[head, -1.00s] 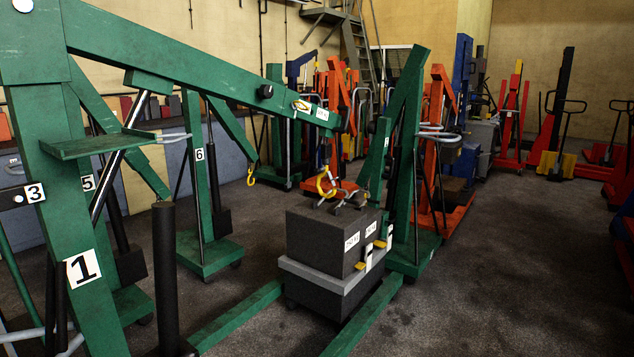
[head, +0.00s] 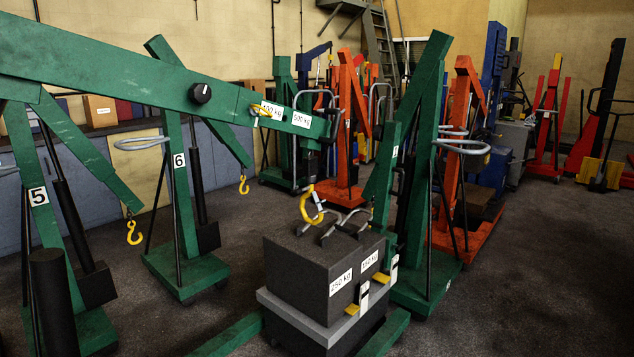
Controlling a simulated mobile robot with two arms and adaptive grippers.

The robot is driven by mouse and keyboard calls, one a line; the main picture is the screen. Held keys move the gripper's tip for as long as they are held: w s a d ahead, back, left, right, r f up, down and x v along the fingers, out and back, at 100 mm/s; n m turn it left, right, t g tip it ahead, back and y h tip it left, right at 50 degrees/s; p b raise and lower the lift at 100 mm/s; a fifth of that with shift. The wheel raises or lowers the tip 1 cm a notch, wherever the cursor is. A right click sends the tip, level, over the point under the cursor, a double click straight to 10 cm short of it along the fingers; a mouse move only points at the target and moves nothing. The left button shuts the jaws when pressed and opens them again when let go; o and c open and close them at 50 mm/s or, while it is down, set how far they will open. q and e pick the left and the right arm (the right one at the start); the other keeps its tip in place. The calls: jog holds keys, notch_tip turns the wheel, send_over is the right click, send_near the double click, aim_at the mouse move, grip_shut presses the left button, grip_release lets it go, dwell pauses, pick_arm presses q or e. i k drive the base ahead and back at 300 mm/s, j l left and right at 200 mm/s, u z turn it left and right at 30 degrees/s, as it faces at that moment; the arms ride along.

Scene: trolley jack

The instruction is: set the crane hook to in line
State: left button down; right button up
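The crane hook (head: 306,207) is yellow and hangs in the head view from the tip of a long green boom (head: 120,82). The boom comes in from the upper left and carries "400 kg" and "500 kg" labels. The hook is just above a dark weight block (head: 310,262) marked "250 kg". Grey curved handles (head: 352,222) stand on the block's top, close to the hook. I cannot tell whether hook and handles touch. Neither of my grippers is in view.
Green cranes numbered 5 (head: 40,197) and 6 (head: 180,160), with yellow hooks, stand at the left. Green crane legs (head: 385,335) run along the floor beside the block. Orange cranes (head: 350,130) stand behind. Dark floor (head: 535,260) is clear at the right.

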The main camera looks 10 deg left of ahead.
aim_at(299, 192)
jog(key=i+z, duration=0.2)
jog(key=i, duration=1.25)
jog(key=i+j, duration=0.35)
